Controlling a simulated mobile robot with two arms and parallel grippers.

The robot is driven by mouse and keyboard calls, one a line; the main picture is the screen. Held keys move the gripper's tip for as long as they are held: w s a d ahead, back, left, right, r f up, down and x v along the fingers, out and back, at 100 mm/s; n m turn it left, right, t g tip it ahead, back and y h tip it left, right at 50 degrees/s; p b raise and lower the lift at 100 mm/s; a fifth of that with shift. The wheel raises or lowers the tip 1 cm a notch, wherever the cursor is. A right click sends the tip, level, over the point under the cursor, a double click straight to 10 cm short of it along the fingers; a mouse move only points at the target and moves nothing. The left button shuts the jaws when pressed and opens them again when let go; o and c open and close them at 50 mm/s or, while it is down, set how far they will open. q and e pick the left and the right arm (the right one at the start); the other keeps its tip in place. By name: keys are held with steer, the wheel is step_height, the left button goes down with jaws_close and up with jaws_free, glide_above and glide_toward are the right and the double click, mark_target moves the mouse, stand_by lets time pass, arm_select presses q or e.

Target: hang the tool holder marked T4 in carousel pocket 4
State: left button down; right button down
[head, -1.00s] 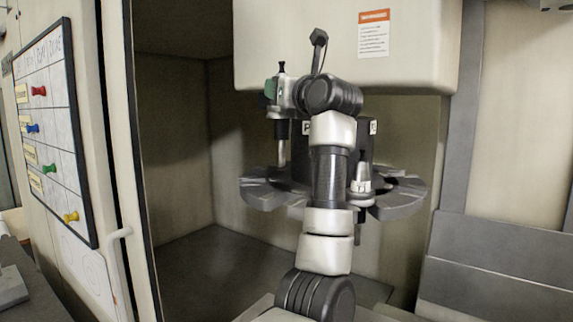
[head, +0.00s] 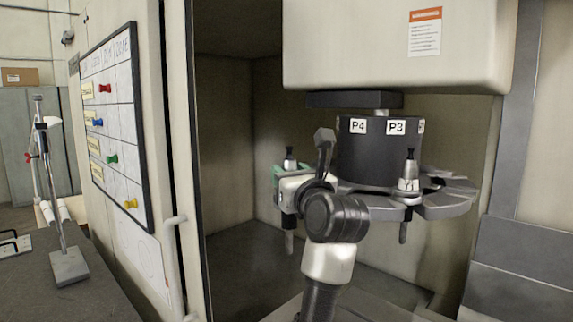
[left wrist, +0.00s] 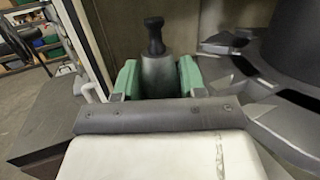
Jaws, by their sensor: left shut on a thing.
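My left gripper (head: 287,180) is shut on a tool holder (head: 289,157), which hangs upright with its shank below the jaws. In the left wrist view the held tool holder (left wrist: 155,70) sits between green jaws (left wrist: 157,80); I cannot read any marking on it. The carousel (head: 452,203) has a dark drum with a P4 label (head: 358,126) and a P3 label (head: 396,127). The held holder is left of the carousel disc, apart from it. My left arm hides much of the disc below P4, so I cannot see that pocket clearly. My right gripper is out of view.
Another tool holder (head: 408,178) hangs in the pocket below P3. A cream machine housing (head: 395,50) overhangs the carousel. The door edge and handle (head: 173,250) stand left. A bench (head: 85,290) with a metal stand (head: 68,266) is farther left.

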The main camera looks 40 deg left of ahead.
arm_select(q)
steer(key=w+d+p, duration=0.1)
steer(key=w+p, duration=0.1)
steer(key=w, duration=1.3)
steer(key=shift+w+d+p, duration=0.15)
steer(key=shift+w+p, duration=0.15)
steer(key=shift+p, duration=0.1)
stand_by(0.6)
steer(key=shift+s+d+r, duration=0.1)
stand_by(0.8)
steer(key=shift+f+b, duration=0.5)
steer(key=shift+b, duration=0.1)
stand_by(1.3)
steer(key=c, duration=0.6)
jaws_free()
steer(key=shift+s, duration=0.1)
steer(key=shift+o, duration=0.2)
steer(key=d+r+b, duration=0.5)
steer(key=d+r, duration=0.6)
steer(key=shift+s+d, duration=0.2)
steer(key=shift+d, duration=0.15)
